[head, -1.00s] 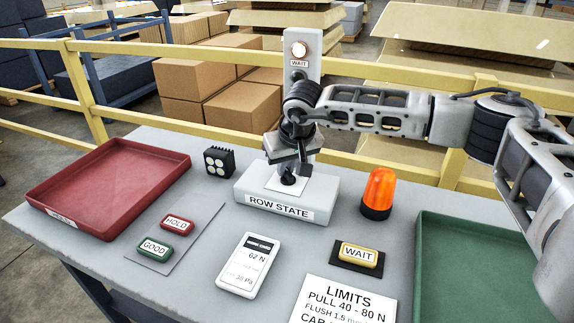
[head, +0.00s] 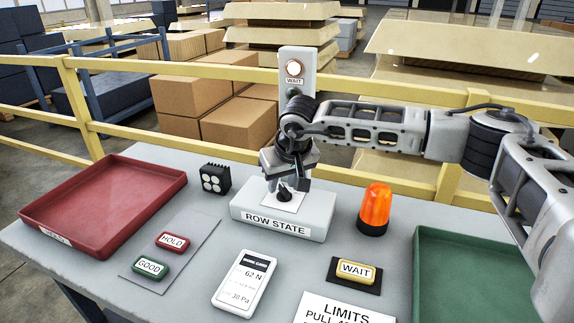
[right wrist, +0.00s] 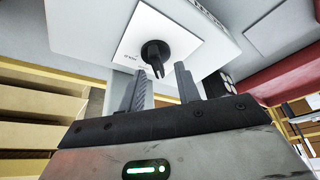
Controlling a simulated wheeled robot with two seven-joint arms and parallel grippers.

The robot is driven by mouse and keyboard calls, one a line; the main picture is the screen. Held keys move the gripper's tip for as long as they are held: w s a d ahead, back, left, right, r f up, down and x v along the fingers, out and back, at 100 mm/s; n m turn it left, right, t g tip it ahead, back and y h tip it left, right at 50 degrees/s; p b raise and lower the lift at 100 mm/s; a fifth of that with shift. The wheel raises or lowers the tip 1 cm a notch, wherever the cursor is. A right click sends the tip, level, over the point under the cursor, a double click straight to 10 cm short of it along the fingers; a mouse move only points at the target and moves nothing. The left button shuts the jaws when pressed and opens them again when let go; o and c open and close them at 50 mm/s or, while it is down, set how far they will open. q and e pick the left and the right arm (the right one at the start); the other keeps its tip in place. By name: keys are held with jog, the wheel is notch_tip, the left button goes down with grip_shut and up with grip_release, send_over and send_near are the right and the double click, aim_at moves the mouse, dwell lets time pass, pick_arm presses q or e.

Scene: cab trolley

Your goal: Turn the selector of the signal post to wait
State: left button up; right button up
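The signal post (head: 297,58) stands on a grey base labelled ROW STATE (head: 318,215), with a pale round lamp (head: 294,68) above a WAIT label. Its selector, a black knob (head: 284,193), sits on a white plate on the base. In the right wrist view the knob (right wrist: 156,56) has a narrow grip pointing toward my fingers. My right gripper (head: 287,180) is above the base at the knob. My left gripper is out of view.
Around the base are a black lamp block (head: 215,179), an orange beacon (head: 374,208), a handheld meter (head: 244,280) and a yellow WAIT tag (head: 355,271). A red tray (head: 60,238) is left, a green tray (head: 425,245) right. A yellow rail (head: 220,71) runs behind.

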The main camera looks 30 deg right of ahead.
jog(key=b+v, duration=0.1)
jog(key=v, duration=1.4)
jog(key=shift+s+r, duration=0.2)
jog(key=shift+r, duration=0.05)
